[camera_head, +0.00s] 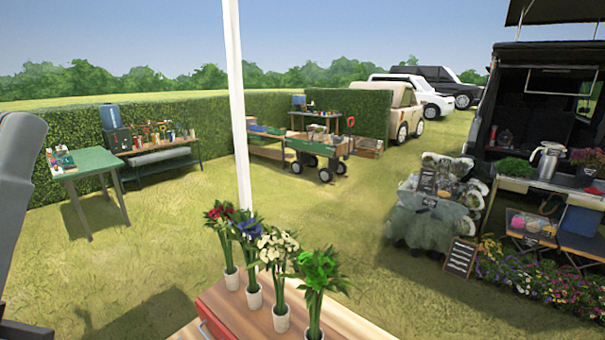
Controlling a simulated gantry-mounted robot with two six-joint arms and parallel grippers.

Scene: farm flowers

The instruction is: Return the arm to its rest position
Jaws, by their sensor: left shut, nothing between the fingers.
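My left arm (18,215) stands as a large grey shape along the left edge, close to the camera. Its gripper is mostly cut off by the frame and its fingertips cannot be made out; it holds no flowers or other thing that I can see. A dark part shows below it in the bottom left corner. My right arm and gripper are out of view. A row of potted flowers stands upright at the bottom middle: red (222,222), purple (248,232), white (278,250) and green (316,275), each in a white pot.
The flowers stand on a wooden surface (245,318) with a red edge. A white pole (238,110) rises behind them. A green table (90,162) stands at left, and a wagon (318,146) further back. A flower stall with a chalkboard (461,257) is at right. Open grass lies between.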

